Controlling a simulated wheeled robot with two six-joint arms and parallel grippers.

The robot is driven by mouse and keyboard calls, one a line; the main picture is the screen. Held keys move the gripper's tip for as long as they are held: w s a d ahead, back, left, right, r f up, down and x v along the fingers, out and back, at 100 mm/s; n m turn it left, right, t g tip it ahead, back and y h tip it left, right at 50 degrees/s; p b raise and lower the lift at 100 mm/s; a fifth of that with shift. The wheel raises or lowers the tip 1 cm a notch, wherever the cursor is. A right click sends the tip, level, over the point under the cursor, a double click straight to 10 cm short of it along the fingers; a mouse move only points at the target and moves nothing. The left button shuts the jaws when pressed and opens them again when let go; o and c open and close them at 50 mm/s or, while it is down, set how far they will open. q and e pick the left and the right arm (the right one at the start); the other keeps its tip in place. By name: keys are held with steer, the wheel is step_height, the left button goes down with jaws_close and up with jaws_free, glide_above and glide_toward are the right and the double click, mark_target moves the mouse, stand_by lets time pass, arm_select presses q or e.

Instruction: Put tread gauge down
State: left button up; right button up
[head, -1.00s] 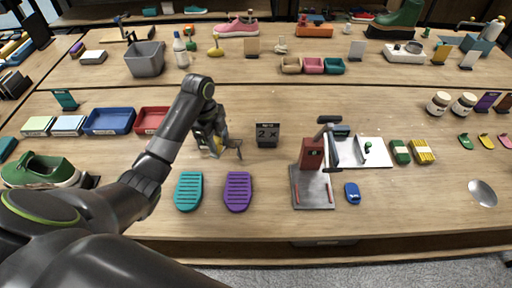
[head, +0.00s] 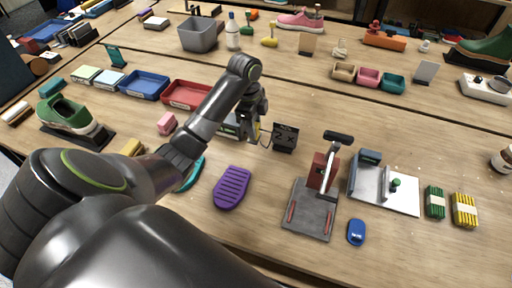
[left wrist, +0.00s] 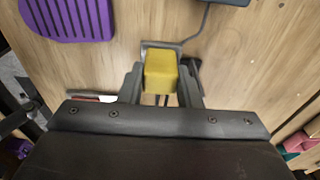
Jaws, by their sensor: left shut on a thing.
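My left gripper (head: 252,128) is shut on the tread gauge, low over the table just left of the dark "2 x" sign (head: 285,137). In the left wrist view, the yellow body of the tread gauge (left wrist: 160,72) sits between the two fingers, with a grey metal part around its far end. In the head view the gauge is mostly hidden by the gripper. I cannot tell whether it touches the table. My right gripper is not in view.
A purple sole piece (head: 232,188) lies in front of the gripper; a teal one (head: 194,176) is partly behind my arm. Right stands a red and grey press-like device (head: 310,208). Red (head: 186,95) and blue (head: 144,86) trays lie left. Bare wood lies behind the sign.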

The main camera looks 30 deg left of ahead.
arm_select(q)
step_height(320, 180, down, 7)
steer(key=shift+d+r+p, duration=0.1)
steer(key=shift+r+p, duration=0.05)
steer(key=shift+p, duration=0.35)
steer(key=shift+w+f, duration=0.1)
steer(key=shift+f, duration=0.35)
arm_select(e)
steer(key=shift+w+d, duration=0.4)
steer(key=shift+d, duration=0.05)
arm_select(q)
steer(key=shift+f, duration=0.1)
steer(key=o, duration=0.9)
